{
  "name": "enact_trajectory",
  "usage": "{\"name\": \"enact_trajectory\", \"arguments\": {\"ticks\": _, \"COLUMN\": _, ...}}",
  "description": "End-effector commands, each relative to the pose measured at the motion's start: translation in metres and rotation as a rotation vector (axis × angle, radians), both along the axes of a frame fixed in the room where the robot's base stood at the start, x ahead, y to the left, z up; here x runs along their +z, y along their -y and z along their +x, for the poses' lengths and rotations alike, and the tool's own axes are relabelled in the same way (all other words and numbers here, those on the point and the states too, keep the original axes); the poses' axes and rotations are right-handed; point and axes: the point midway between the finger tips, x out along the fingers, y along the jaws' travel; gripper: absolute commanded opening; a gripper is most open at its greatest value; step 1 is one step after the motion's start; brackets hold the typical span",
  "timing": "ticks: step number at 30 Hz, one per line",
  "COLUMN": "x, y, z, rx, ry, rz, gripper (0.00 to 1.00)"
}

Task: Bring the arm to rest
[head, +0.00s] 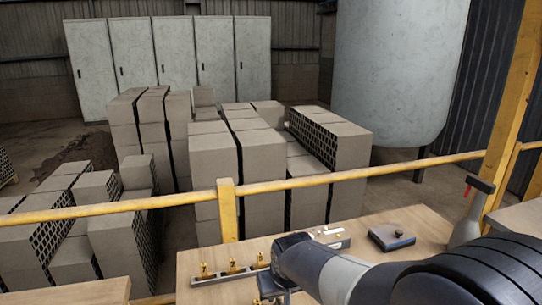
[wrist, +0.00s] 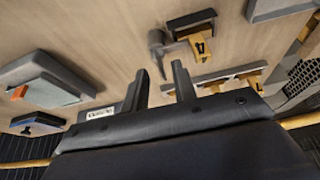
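My arm reaches in from the lower right in the head view, over the wooden table (head: 420,218). In the head view the end of the arm is low and partly cut off at the bottom edge, so the fingers are not clear there. A clamp-like tool with a yellow-orange part (wrist: 193,36) lies beyond the right finger in the wrist view.
A yellow railing (head: 130,206) runs behind the table. Beyond it stand stacked hollow bricks (head: 212,160) and a large tank (head: 400,70).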

Motion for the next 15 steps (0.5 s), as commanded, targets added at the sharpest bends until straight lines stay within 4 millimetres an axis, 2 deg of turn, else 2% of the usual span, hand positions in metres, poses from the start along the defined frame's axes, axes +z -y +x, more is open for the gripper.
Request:
{"name": "enact_trajectory", "arguments": {"ticks": 3, "x": -0.019, "y": -0.002, "z": 0.006, "rx": 0.000, "ry": -0.005, "rz": -0.001, "gripper": 0.26}}
{"name": "enact_trajectory", "arguments": {"ticks": 15, "x": -0.017, "y": 0.000, "z": 0.007, "rx": 0.177, "ry": 0.000, "rz": 0.001, "gripper": 0.26}}
